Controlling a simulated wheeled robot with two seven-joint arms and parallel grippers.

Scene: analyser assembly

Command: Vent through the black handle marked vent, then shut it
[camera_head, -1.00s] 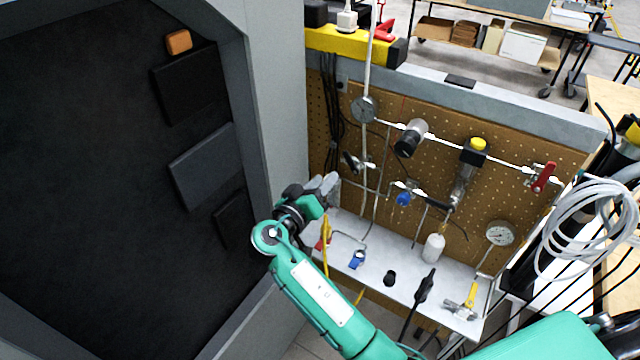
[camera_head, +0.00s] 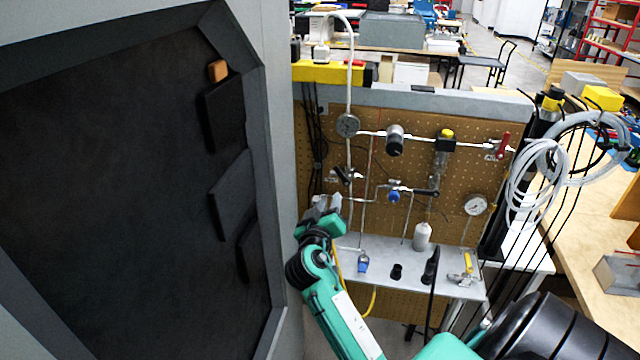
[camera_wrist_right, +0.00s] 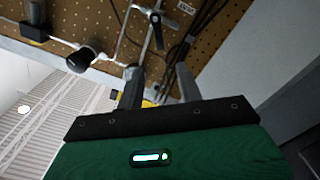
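A black handle (camera_head: 343,174) sits on a thin pipe at the left of the pegboard panel. What looks like the same black handle (camera_wrist_right: 157,30) shows in the right wrist view, beside a small white label too small to read. A second black handle (camera_head: 427,192) lies further right, by a blue knob (camera_head: 393,195). My right gripper (camera_head: 327,204) is just below the left black handle in the picture, apart from it. In the right wrist view its two grey fingers (camera_wrist_right: 160,88) stand apart with nothing between them. My left gripper is out of view.
A large grey cabinet (camera_head: 272,60) with a dark recess stands close at the left. Gauges (camera_head: 475,205), a red handle (camera_head: 503,145) and a white bottle (camera_head: 422,236) are on the panel. A grey shelf (camera_head: 385,262) juts out below. Coiled hoses (camera_head: 540,175) hang at the right.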

